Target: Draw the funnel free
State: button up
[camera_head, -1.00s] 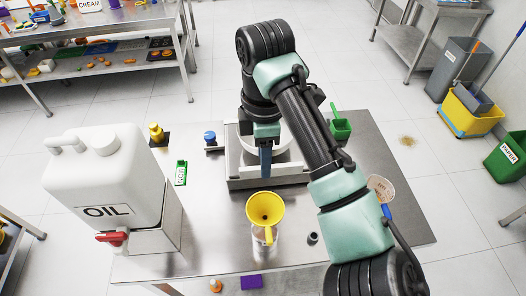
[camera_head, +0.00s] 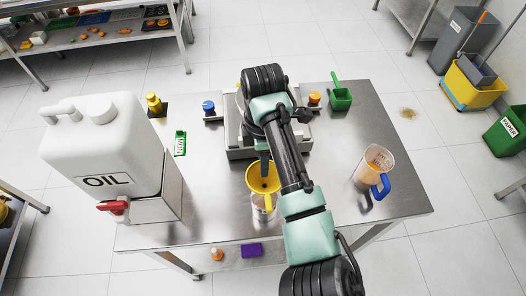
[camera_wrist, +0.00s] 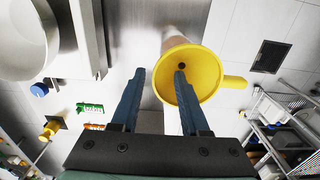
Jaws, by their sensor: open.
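The yellow funnel (camera_head: 257,182) sits in the mouth of a clear container (camera_head: 262,211) on the metal table. In the wrist view the funnel (camera_wrist: 209,68) shows its open mouth, dark outlet hole and a handle pointing right. My gripper (camera_head: 264,166) is over the funnel's far side, pointing down. In the wrist view my gripper (camera_wrist: 160,76) is open and empty. One blue finger overlaps the funnel's mouth and the other is outside its left rim. I cannot tell whether either finger touches the funnel. The container is mostly hidden under the funnel in the wrist view.
The mixer (camera_head: 240,140) stands behind, partly hidden by my arm. A white OIL canister (camera_head: 100,150) is at left. A jug with a blue handle (camera_head: 373,165) and a green scoop (camera_head: 340,97) are at right. The table's right front is clear.

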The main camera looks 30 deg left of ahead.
grip_shut()
dwell(1.9)
